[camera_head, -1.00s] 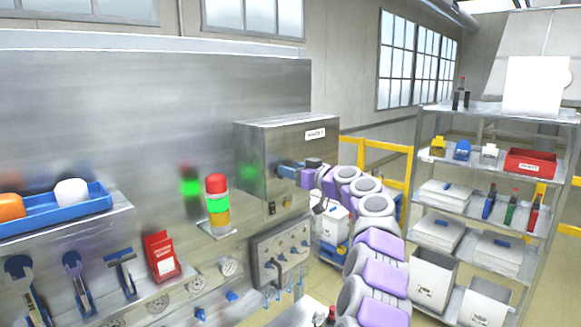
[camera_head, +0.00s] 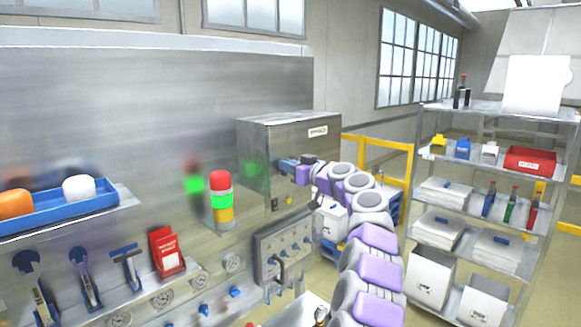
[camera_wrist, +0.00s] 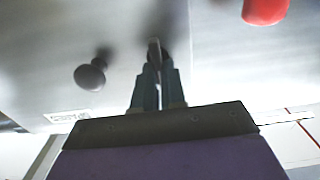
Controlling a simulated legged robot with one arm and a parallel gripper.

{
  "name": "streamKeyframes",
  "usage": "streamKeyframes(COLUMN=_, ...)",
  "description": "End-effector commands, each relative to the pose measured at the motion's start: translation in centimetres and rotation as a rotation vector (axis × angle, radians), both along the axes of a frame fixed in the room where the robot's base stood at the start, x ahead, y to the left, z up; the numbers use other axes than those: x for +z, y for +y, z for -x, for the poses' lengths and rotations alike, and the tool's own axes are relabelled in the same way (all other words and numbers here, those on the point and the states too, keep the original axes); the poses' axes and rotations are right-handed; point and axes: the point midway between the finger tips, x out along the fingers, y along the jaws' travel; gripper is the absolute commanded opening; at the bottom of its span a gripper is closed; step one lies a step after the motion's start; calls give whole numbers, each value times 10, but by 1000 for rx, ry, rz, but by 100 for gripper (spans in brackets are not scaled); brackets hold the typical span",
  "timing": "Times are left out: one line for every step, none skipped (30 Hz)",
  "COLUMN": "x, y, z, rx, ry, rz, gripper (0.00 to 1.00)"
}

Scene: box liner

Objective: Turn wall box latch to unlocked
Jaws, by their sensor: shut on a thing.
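The grey metal wall box (camera_head: 268,137) is fixed to the metal wall panel in the middle of the head view, with a small white label on its face. My gripper (camera_head: 283,163) is up against the front face of this box. In the wrist view the two fingers of my gripper (camera_wrist: 157,72) are close together, shut on a thin, dark upright latch (camera_wrist: 154,52) that stands out from the grey face. Most of the latch is hidden between the fingers and in shadow, so its exact turn is hard to tell. In the head view my gripper hides it.
A dark round knob (camera_wrist: 91,75) sits left of the fingers, and a red round part (camera_wrist: 264,10) is at the wrist view's top right. A signal light (camera_head: 221,202) stands left of the box. A stocked shelf (camera_head: 455,167) is at the right.

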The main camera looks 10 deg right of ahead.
Motion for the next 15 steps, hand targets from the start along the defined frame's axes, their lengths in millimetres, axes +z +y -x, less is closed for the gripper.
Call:
streamKeyframes(x=-1, y=4, z=0, rx=6, ry=1, rz=1, gripper=0)
streamKeyframes(x=-1, y=4, z=0, rx=5, ry=1, rz=1, gripper=0)
streamKeyframes(x=-1, y=4, z=0, rx=5, ry=1, rz=0, gripper=0)
streamKeyframes(x=-1, y=4, z=0, rx=5, ry=2, rz=-1, gripper=0)
streamKeyframes(x=-1, y=3, z=0, rx=5, ry=4, rz=-3, gripper=0)
streamKeyframes(x=-1, y=3, z=0, rx=5, ry=6, rz=-7, gripper=0)
streamKeyframes(x=-1, y=3, z=-1, rx=5, ry=9, rz=-11, gripper=0)
streamKeyframes(x=-1, y=3, z=-1, rx=5, ry=13, rz=-16, gripper=0)
streamKeyframes(x=-2, y=2, z=-1, rx=5, ry=20, rz=-25, gripper=0)
streamKeyframes(x=-2, y=2, z=-1, rx=4, ry=26, rz=-32, gripper=0)
streamKeyframes(x=-2, y=2, z=-1, rx=4, ry=33, rz=-42, gripper=0)
streamKeyframes(x=-2, y=2, z=-1, rx=4, ry=44, rz=-57, gripper=0)
streamKeyframes(x=-2, y=1, z=-1, rx=4, ry=53, rz=-70, gripper=0)
streamKeyframes(x=-3, y=0, z=-1, rx=3, ry=64, rz=-85, gripper=0)
streamKeyframes(x=-3, y=0, z=-2, rx=2, ry=79, rz=-106, gripper=0)
